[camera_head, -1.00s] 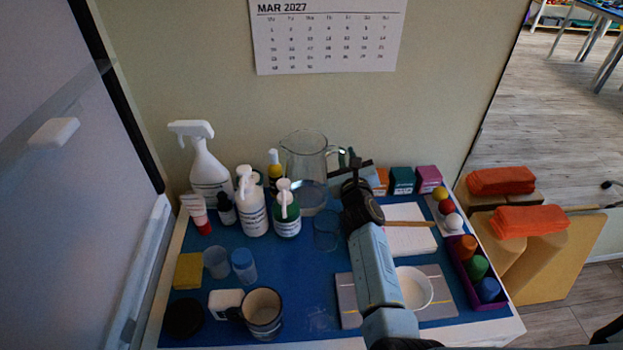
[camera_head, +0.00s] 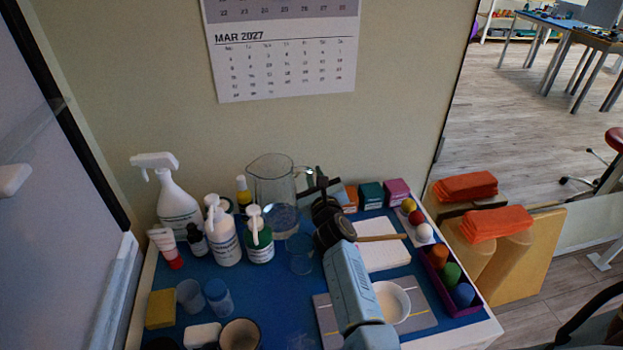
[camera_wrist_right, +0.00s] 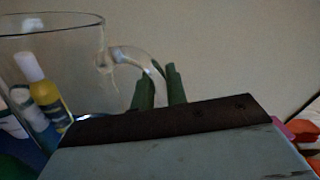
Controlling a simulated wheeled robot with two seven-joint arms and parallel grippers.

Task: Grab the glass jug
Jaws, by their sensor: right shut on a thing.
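The clear glass jug (camera_head: 272,190) stands upright at the back of the blue-topped table, with a little liquid or blue tint visible low in it. My right gripper (camera_head: 312,183) is at the jug's handle, on its right side. In the right wrist view the jug (camera_wrist_right: 75,70) fills the left, and its curved handle (camera_wrist_right: 135,57) runs down to the green fingers of my right gripper (camera_wrist_right: 160,88), which are shut on it. The lower handle is hidden behind the gripper. My left gripper is not in view.
A clear cup (camera_head: 300,256) stands in front. Small boxes (camera_head: 370,195) stand to the right. The wall (camera_head: 130,90) is close behind.

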